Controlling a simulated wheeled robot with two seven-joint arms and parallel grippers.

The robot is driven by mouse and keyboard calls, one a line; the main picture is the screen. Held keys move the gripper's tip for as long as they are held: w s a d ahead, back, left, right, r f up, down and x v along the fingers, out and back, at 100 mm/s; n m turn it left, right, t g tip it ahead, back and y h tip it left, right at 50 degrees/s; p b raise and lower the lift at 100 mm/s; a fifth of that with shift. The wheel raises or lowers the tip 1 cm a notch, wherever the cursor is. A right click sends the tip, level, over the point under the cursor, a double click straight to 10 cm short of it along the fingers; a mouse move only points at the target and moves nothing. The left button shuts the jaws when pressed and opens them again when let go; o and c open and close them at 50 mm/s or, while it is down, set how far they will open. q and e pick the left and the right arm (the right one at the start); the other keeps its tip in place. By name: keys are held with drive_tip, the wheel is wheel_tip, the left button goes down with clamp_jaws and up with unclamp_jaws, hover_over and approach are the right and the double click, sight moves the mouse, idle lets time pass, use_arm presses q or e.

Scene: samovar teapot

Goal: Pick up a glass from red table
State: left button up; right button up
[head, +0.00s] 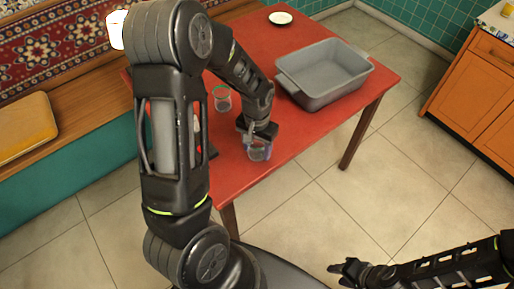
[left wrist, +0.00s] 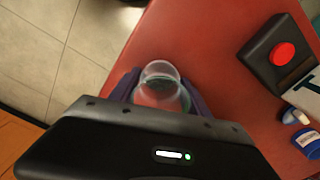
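A clear glass (head: 260,151) is near the front edge of the red table (head: 300,133). My left gripper (head: 258,138) is right at this glass. In the left wrist view the glass (left wrist: 160,84) is between the two purple fingers, one on each side; I cannot tell if both press on it. A second clear glass (head: 222,99) with a greenish rim stands farther back on the table, left of my left forearm. My right gripper (head: 340,270) is low at the bottom right, over the floor and away from the table; its finger gap is unclear.
A grey basin (head: 322,75) stands on the table's right part. A white saucer (head: 281,18) lies at the back. In the left wrist view, a black box with a red button (left wrist: 281,56) and a blue-and-white item (left wrist: 306,140) lie right of the glass.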

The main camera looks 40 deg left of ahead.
use_arm(q)
drive_tip(key=c, duration=0.9)
wheel_tip(320, 180, up, 10)
drive_tip(key=shift+r+b, duration=0.1)
drive_tip(key=shift+b, duration=0.2)
idle(0.4)
